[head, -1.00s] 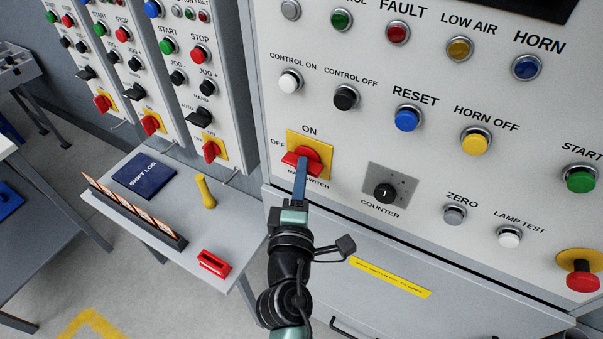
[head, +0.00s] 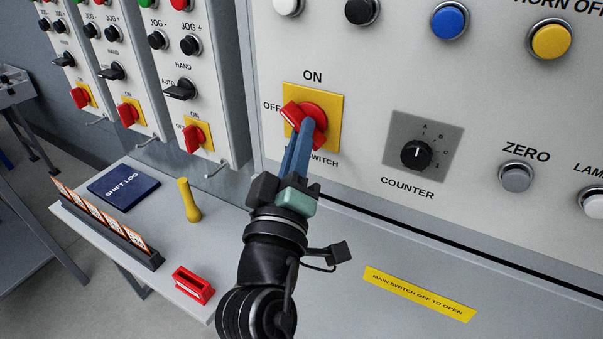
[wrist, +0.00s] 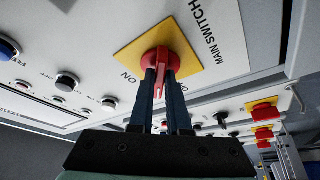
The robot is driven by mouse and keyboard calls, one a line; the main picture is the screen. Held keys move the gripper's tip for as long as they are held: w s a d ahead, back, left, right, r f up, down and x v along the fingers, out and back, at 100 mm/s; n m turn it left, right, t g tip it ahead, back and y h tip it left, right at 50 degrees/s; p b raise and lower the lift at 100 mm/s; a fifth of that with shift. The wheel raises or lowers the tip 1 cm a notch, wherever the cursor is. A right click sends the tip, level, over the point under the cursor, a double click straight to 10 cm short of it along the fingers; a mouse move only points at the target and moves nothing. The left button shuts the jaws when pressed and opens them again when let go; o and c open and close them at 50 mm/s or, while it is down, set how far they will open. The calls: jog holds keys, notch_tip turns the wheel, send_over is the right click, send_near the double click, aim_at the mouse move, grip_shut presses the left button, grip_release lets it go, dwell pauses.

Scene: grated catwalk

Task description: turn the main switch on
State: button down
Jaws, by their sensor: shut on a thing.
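The main switch (head: 316,110) is a red rotary handle on a yellow plate (head: 334,101) on the large grey panel. ON is printed above the plate and OFF at its left. In the head view the handle slants to the upper left, between the OFF and ON marks. My gripper (head: 304,138) reaches up from below, its blue fingers shut on the handle and hiding part of it. In the wrist view the red switch (wrist: 166,62) shows with its handle between the two fingers (wrist: 161,84).
The black counter knob (head: 416,154) is to the right of the switch. Smaller panels with red switches (head: 194,138) stand at the left. Below them, a shelf (head: 130,232) holds a shift log (head: 124,188), a yellow object (head: 188,200) and a red holder (head: 193,285).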

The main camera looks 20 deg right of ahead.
jog(key=m+g+h+b, duration=0.1)
jog(key=m+h+b, duration=0.1)
jog(key=m+b, duration=0.2)
jog(key=m+g+h+b, duration=0.1)
jog(key=m+h+b, duration=0.1)
jog(key=m+b, duration=0.3)
jog(key=m+g+h+b, duration=0.1)
jog(key=m+b, duration=0.3)
jog(key=b, duration=0.7)
jog(key=shift+w+a+f+m+h+b, duration=0.3)
jog(key=shift+m+h, duration=0.1)
jog(key=shift+h, duration=0.1)
jog(key=shift+r, duration=0.1)
jog(key=shift+m, duration=0.3)
jog(key=c, duration=0.9)
grip_release()
jog(key=v, duration=1.3)
jog(key=shift+w+r, duration=0.1)
